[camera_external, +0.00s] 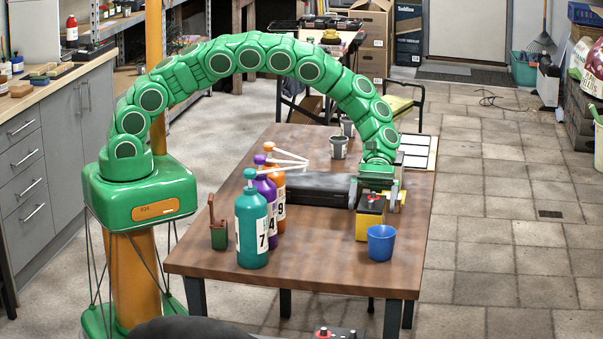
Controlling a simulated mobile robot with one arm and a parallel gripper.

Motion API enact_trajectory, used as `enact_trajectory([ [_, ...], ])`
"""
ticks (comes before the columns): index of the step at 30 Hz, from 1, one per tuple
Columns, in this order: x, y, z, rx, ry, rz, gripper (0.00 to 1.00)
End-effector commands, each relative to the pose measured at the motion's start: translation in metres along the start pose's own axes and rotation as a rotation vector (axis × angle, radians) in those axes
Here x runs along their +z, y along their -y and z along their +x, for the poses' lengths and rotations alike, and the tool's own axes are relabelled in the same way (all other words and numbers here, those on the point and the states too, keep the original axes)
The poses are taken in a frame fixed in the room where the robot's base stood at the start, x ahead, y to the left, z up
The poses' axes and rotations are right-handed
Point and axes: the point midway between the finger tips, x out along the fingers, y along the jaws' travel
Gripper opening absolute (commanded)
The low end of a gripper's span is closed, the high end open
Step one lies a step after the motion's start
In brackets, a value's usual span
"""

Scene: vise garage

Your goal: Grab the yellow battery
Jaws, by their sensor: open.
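The yellow battery (368,227) stands upright on the brown wooden table (320,268), near its right side. It has a yellow body and a dark top. My green gripper (377,196) points down at the battery's upper end, with its jaws open. In this view the jaws overlap the battery's top. I cannot tell whether they touch it or how far they reach around it. Part of the battery's top and back is hidden by the gripper.
A blue cup (381,243) stands just right of the battery. Behind it lies a dark case (318,190). Teal (252,228), purple (265,193) and orange (279,192) pump bottles stand to the left, near a green pot (219,236). The table's front right is bare.

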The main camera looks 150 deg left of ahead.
Motion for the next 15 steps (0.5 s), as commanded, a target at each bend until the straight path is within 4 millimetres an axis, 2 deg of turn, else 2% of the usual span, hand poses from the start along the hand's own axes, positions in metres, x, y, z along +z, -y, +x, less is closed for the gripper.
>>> enact_trajectory([
  [6, 0.0, 0.0, 0.014, -0.001, 0.001, 0.0, 1.0],
  [15, 0.001, 0.0, 0.016, 0.0, 0.001, 0.001, 1.0],
])
